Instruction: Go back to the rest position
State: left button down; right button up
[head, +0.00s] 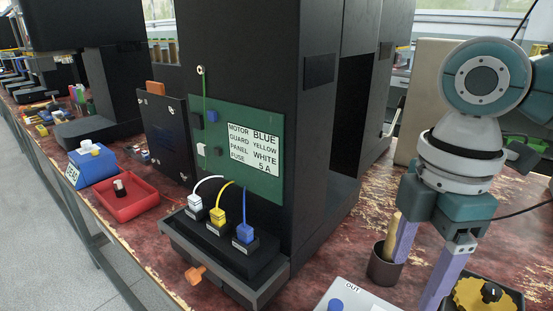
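My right gripper (412,282) hangs at the lower right, pointing down, with its two purple fingers spread apart. Nothing shows between the fingers. One finger overlaps the edge of a dark cup (380,268) that holds a wooden-handled tool; I cannot tell whether they touch. My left gripper and arm are not in view. White (194,206), yellow (217,216) and blue (245,233) plugs with matching cables stand in the dark tray at the foot of the black machine (244,60). The cables run up to a green panel (218,125) with a printed label.
A red tray (126,195) and a blue DEAD box (92,165) stand left on the worn red bench. An orange handle (195,274) juts from the front.

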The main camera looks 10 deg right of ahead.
jog(key=s+a+r+m+t+y+p, duration=0.3)
jog(key=s+a+r+m+p, duration=0.2)
jog(key=s+a+m+p, duration=0.4)
jog(key=s+d+r+m+h+p, duration=0.3)
jog(key=s+d+r+m+p, duration=0.2)
jog(key=s+d+r+m, duration=0.15)
notch_tip(320, 180, up, 35)
jog(key=n+p, duration=0.1)
jog(key=p, duration=3.4)
jog(key=shift+s+a+t, duration=0.25)
jog(key=shift+t, duration=0.05)
